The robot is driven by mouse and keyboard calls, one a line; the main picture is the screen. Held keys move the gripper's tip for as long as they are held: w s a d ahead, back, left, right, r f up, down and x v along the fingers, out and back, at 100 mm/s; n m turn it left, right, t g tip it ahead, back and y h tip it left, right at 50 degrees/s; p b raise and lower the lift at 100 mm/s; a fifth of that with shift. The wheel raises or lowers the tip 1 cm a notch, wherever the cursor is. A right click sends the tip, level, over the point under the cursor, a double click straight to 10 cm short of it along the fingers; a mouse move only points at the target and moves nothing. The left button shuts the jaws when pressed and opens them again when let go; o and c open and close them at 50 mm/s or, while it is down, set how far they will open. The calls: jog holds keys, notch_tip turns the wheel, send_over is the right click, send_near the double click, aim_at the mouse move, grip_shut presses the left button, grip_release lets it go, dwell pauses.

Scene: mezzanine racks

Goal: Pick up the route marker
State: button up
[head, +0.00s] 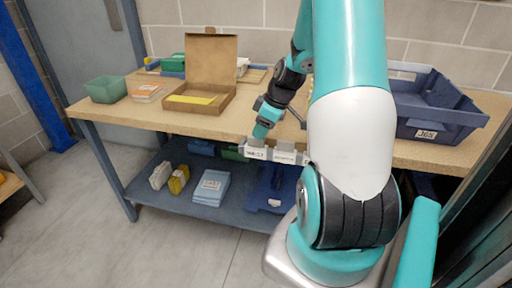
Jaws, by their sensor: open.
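I cannot pick out the route marker for certain. A flat yellow piece (192,99) lies in the open cardboard box (212,60) on the wooden workbench (140,113). My gripper (262,131) is at the front edge of the bench, close above the left plate and right of the box. It is open. My arm hides part of the bench and the plates to the right.
A green bin (106,89) and an orange-and-white booklet (147,93) stand left of the box. A large blue crate (425,105) stands at the right. The lower shelf (150,196) holds a light blue stack (211,187) and several small packs.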

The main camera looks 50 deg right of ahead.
aim_at(256, 147)
jog(key=x, duration=0.5)
jog(key=shift+d, duration=0.25)
jog(key=c, duration=0.8)
jog(key=shift+r, duration=0.1)
